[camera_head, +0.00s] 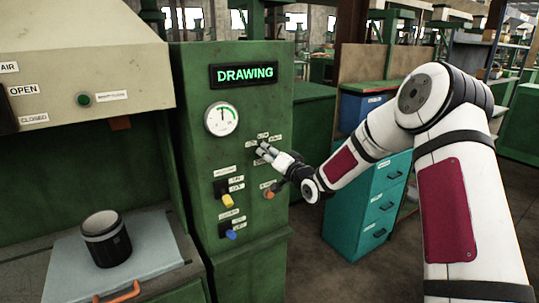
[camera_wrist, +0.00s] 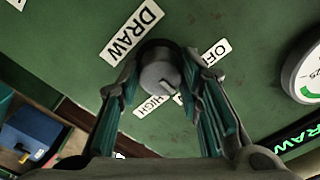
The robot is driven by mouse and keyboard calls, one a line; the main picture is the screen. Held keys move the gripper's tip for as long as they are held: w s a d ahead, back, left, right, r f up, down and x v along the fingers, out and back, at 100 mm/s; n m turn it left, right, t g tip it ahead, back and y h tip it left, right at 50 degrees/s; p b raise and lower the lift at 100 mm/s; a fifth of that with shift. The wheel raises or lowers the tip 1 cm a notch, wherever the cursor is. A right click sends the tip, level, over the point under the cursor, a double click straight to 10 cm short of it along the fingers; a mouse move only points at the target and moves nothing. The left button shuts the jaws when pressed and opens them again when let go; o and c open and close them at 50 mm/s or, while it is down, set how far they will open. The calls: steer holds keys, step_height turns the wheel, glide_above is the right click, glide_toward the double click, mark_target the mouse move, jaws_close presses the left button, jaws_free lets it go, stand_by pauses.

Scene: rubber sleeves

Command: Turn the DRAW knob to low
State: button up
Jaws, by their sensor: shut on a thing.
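The DRAW knob (camera_wrist: 159,70) is a small dark grey round knob on the green panel. In the wrist view it sits between the two fingers of my gripper (camera_wrist: 163,78), which are shut on its sides. A DRAW label (camera_wrist: 131,33) is beside it. An OFF label (camera_wrist: 214,53) and a HIGH label (camera_wrist: 152,105) lie around it, with another label (camera_wrist: 178,98) between them partly hidden. In the head view my gripper (camera_head: 264,151) reaches the panel from the right and covers the knob.
The green panel (camera_head: 198,75) carries a lit DRAWING sign (camera_head: 244,74), a round gauge (camera_head: 222,119), a yellow switch (camera_head: 227,201), a blue switch (camera_head: 231,235) and an orange button (camera_head: 269,195). A dark cylinder (camera_head: 106,241) stands at left. A teal drawer cabinet (camera_head: 350,222) stands below my arm.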

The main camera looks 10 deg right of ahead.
stand_by(0.4)
steer(key=o, duration=1.2)
steer(key=shift+c, duration=0.2)
steer(key=v, duration=1.2)
